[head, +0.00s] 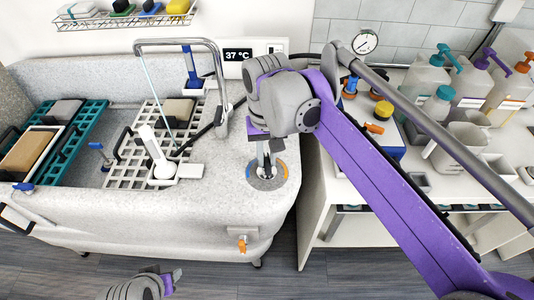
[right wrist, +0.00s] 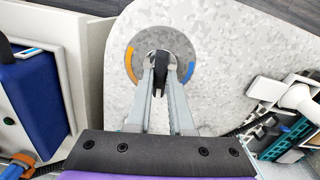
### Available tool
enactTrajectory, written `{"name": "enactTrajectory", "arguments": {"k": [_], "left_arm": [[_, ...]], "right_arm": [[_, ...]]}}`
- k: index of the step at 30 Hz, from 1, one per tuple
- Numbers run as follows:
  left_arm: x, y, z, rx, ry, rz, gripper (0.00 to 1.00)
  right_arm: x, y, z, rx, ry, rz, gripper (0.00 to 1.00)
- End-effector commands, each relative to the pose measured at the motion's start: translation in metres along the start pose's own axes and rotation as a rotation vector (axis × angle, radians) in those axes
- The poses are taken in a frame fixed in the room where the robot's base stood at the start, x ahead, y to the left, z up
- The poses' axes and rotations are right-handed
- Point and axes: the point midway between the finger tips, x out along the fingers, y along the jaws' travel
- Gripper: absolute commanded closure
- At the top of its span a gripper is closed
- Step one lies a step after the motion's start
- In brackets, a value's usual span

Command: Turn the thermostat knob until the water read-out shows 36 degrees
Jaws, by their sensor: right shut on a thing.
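The thermostat knob (right wrist: 159,65) is a dark grip on a round dial (head: 267,184) with an orange arc and a blue arc, set in the speckled tub top. My right gripper (head: 266,168) points down over the dial and is shut on the knob. In the right wrist view, my right gripper (right wrist: 160,78) has its two fingers on either side of the knob. The water read-out (head: 238,55) on the back wall shows 37 °C. My left gripper (head: 168,282) is partly in view at the bottom edge; its fingers cannot be made out.
The tub (head: 200,215) holds white grates (head: 130,165) and a shower handle (head: 155,150). A tap (head: 180,42) arches behind. An orange drain valve (head: 242,245) is on the tub front. A side table (head: 345,200) with several bottles stands right.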

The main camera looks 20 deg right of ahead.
Motion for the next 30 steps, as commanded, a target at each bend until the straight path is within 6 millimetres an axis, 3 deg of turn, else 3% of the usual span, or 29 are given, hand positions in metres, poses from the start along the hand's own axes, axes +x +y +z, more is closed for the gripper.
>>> {"name": "enactTrajectory", "arguments": {"k": [4,5,10,20,23,30], "left_arm": [[0.000,0.000,0.000,0.000,0.000,0.000,0.50],[0.000,0.000,0.000,0.000,0.000,0.000,0.50],[0.000,0.000,0.000,0.000,0.000,0.000,0.50],[0.000,0.000,0.000,0.000,0.000,0.000,0.50],[-0.002,0.000,-0.001,0.000,0.001,0.000,0.50],[-0.009,0.000,-0.005,0.000,0.003,0.000,0.50]], "right_arm": [[-0.001,0.000,-0.001,0.002,0.003,0.000,1.00],[-0.001,0.000,-0.001,0.002,0.003,0.000,0.78],[-0.001,0.000,-0.001,0.003,0.002,0.000,0.49],[-0.003,0.000,0.000,0.003,0.002,0.000,0.49],[-0.013,0.000,-0.001,0.003,0.002,0.000,0.49],[-0.061,0.000,0.000,0.003,0.002,0.000,0.49]]}}
